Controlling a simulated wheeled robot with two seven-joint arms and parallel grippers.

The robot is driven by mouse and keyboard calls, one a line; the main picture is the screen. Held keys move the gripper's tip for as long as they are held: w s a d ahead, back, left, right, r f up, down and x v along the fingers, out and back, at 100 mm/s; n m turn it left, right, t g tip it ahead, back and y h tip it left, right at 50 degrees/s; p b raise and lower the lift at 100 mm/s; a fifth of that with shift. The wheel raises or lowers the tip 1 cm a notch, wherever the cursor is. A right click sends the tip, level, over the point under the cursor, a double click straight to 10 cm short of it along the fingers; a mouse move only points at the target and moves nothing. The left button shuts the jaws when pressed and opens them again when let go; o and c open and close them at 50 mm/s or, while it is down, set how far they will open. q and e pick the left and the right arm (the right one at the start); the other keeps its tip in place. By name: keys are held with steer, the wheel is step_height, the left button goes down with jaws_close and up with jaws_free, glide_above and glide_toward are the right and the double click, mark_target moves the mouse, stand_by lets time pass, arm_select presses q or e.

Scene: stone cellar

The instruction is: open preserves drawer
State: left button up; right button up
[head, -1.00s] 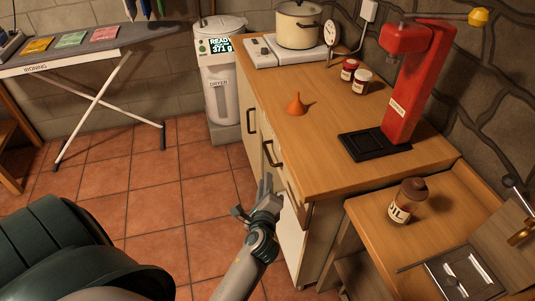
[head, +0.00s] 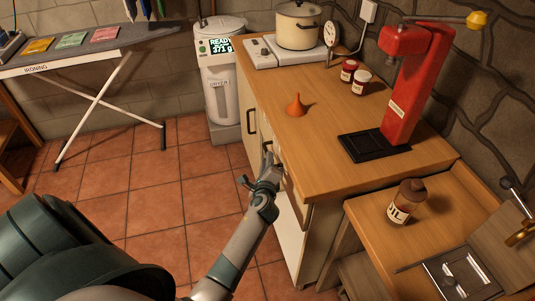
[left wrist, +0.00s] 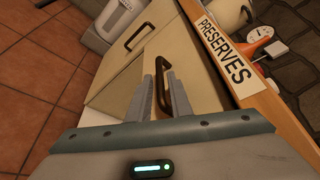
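The preserves drawer has a pale front (left wrist: 200,75) under the wooden counter edge. A white label reading PRESERVES (left wrist: 222,50) is beside it in the left wrist view. Its dark, curved handle (left wrist: 164,64) lies ahead of my left gripper (left wrist: 166,82), whose two fingers are apart with the handle between them; I cannot tell whether they touch it. In the head view my left gripper (head: 257,170) is at the cabinet front and hides part of the handle. The drawer appears shut. My right gripper is not in view.
A second handle (left wrist: 139,36) is on the neighbouring cabinet front. The countertop (head: 320,125) carries an orange funnel (head: 296,105), two jars, a red press (head: 408,85) and a pot (head: 297,24). A lower bench with a brown bottle (head: 407,202) is to the right. The tiled floor before the cabinet is clear.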

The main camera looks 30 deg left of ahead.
arm_select(q)
steer(key=shift+x, duration=2.35)
steer(key=shift+c, duration=0.4)
jaws_close()
